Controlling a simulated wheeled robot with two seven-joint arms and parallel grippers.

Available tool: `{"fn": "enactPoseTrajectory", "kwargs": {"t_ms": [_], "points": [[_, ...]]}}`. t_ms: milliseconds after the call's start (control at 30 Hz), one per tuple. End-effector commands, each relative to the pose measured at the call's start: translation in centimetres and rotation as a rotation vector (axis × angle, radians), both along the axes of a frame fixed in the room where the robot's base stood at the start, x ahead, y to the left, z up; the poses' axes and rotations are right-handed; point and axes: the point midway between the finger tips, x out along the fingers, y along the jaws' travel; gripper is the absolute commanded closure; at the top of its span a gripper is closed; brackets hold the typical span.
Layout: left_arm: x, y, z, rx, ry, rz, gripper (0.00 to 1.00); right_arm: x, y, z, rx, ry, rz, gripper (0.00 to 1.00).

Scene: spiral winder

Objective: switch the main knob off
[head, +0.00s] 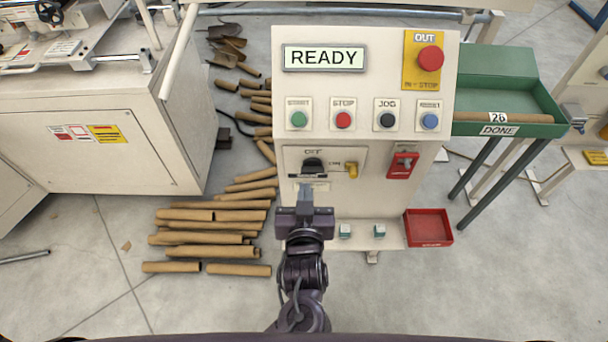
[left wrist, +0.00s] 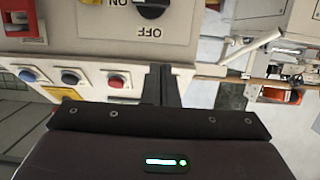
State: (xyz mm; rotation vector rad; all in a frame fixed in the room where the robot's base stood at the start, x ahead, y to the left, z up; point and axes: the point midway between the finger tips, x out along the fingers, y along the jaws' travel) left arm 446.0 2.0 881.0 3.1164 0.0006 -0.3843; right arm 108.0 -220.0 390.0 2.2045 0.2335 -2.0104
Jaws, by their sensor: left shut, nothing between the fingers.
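The main knob (head: 313,164) is a black rotary knob on the lower plate of the cream control panel, with OFF above it and a mark to its right. Which mark it points to is too small to tell. The left wrist view shows the knob (left wrist: 152,8) cut off at the top edge, with upside-down ON and OFF labels. My left gripper (head: 306,192) is shut and empty, just below the knob and apart from it in the picture. Its closed fingers (left wrist: 160,82) also show in the left wrist view. My right gripper is out of view.
A yellow padlock-like part (head: 351,170) sits right of the knob, and a red switch (head: 403,165) farther right. Coloured push buttons (head: 343,120) line the panel above. The display (head: 324,57) reads READY. Cardboard tubes (head: 210,225) cover the floor at left. A red tray (head: 429,228) stands at lower right.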

Motion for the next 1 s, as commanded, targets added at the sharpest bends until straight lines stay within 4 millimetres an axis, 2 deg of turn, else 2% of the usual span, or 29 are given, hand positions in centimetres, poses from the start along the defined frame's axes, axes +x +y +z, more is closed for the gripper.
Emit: {"fn": "enactPoseTrajectory", "kwargs": {"t_ms": [133, 267, 633, 800, 1000], "points": [[0.6, 0.0, -0.1, 0.000, -0.001, 0.001, 1.00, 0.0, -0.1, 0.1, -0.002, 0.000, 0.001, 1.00], [2.3, 0.0, -0.4, 0.002, -0.003, 0.000, 1.00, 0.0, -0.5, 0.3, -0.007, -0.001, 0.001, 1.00], [9.8, 0.0, -2.3, 0.003, -0.001, 0.000, 1.00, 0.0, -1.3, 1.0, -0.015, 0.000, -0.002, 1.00], [9.7, 0.0, -5.0, 0.004, 0.003, -0.002, 1.00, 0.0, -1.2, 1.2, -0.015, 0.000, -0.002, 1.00], [9.7, 0.0, -6.4, 0.000, 0.001, -0.002, 1.00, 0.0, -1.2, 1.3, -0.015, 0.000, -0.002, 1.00]]}}
